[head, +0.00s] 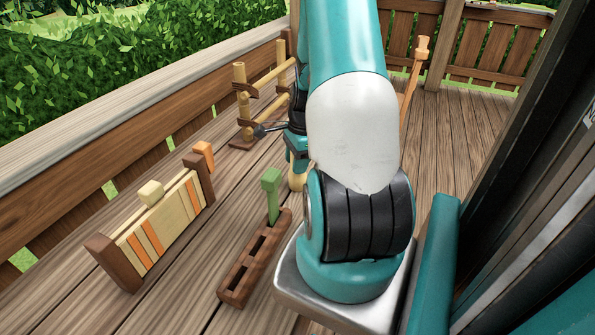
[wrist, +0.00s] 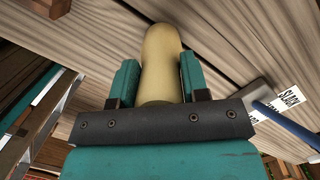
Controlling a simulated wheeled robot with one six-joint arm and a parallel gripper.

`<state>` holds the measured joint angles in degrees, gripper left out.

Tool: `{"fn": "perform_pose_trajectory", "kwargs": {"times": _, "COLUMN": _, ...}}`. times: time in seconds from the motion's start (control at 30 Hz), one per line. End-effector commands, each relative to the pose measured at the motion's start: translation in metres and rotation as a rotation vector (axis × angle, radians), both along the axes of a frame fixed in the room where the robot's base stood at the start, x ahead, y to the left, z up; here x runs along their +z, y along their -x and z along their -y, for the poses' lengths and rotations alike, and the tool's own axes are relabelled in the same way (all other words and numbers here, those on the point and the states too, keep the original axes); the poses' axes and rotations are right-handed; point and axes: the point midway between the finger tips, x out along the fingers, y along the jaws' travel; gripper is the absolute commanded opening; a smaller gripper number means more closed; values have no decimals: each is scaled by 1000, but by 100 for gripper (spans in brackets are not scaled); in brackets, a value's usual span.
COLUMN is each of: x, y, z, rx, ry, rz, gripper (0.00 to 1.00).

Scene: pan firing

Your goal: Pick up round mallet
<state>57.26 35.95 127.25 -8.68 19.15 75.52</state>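My gripper (wrist: 158,80) has a pale yellow wooden piece with a rounded end between its two teal fingers in the wrist view. I take this piece to be the round mallet (wrist: 160,50). Both fingers lie against its sides, and the black bracket hides its lower part. In the head view the gripper (head: 298,155) is partly hidden behind my arm, with the pale rounded wood of the mallet (head: 297,181) showing just below it. How far the mallet is above the deck is hard to tell.
A wooden rack (head: 243,100) stands behind the gripper. A slatted box (head: 160,225) and a slotted brown holder (head: 240,275) with a green-handled piece (head: 271,190) stand on the deck. A blue-handled tool (wrist: 285,125) and white labels (wrist: 289,99) lie right of the gripper.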

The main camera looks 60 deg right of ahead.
Motion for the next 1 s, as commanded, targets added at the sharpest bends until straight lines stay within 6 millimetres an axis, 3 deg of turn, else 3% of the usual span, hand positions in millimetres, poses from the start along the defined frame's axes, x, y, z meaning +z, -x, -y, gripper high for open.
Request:
{"fn": "perform_pose_trajectory", "kwargs": {"times": 0.27, "x": 2, "y": 0, "z": 0, "rx": 0, "ry": 1, "rz": 1, "gripper": 0}}
{"fn": "perform_pose_trajectory", "kwargs": {"times": 0.47, "x": 16, "y": -1, "z": 1, "rx": -1, "ry": 4, "rz": 3, "gripper": 0}}
{"fn": "perform_pose_trajectory", "kwargs": {"times": 0.57, "x": 35, "y": -1, "z": 1, "rx": 0, "ry": 6, "rz": 4, "gripper": 0}}
{"fn": "perform_pose_trajectory", "kwargs": {"times": 1.0, "x": 161, "y": -1, "z": 2, "rx": 0, "ry": 6, "rz": 4, "gripper": 0}}
